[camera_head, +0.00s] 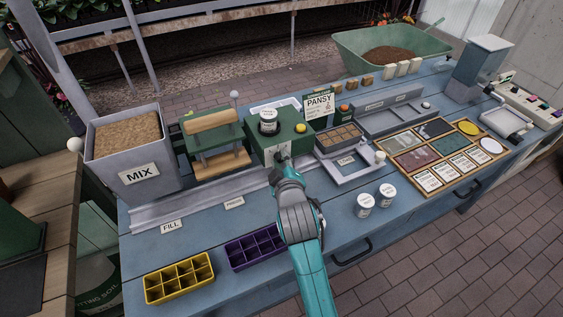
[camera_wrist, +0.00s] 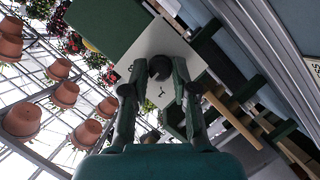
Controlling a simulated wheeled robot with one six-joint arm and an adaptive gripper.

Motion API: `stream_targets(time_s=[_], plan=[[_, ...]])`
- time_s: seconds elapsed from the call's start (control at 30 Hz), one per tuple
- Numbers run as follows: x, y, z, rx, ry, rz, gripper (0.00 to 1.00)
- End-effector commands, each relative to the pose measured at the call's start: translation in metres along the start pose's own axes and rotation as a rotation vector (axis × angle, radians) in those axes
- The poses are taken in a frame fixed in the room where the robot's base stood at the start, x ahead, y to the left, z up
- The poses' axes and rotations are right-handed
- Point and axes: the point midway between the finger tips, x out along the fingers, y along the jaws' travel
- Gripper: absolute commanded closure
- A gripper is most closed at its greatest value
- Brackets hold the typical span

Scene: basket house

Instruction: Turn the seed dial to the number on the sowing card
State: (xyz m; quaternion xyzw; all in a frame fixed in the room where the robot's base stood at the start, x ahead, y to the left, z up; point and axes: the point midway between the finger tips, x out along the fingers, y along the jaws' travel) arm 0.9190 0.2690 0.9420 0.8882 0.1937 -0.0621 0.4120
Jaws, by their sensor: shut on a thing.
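The seed dial (camera_wrist: 160,68) is a dark round knob on a pale plate (camera_wrist: 158,42), seen between my fingers in the wrist view. The plate is on the front of the green seeder box (camera_head: 262,143). Some dark marks show on the plate, too small to read. My gripper (camera_head: 283,161) reaches the front of the box and is shut on the dial; its fingers also show in the wrist view (camera_wrist: 160,74). In the head view my gripper hides the dial. The sowing card (camera_head: 319,104) stands behind the box, headed PANSY; its number is too small to read.
Left of the box are a green press (camera_head: 213,140) and a MIX bin (camera_head: 126,150). A tray (camera_head: 340,137) sits to the right.

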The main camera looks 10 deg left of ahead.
Motion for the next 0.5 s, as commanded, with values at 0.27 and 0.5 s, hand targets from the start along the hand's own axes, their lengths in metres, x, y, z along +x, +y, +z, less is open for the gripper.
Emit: stream_targets(time_s=[0.27,0.5], plan=[[0.0004,-0.0004,0.0005,0.002,-0.001,-0.002,1.00],[0.0003,-0.0002,0.0004,0.001,-0.001,-0.001,0.48]])
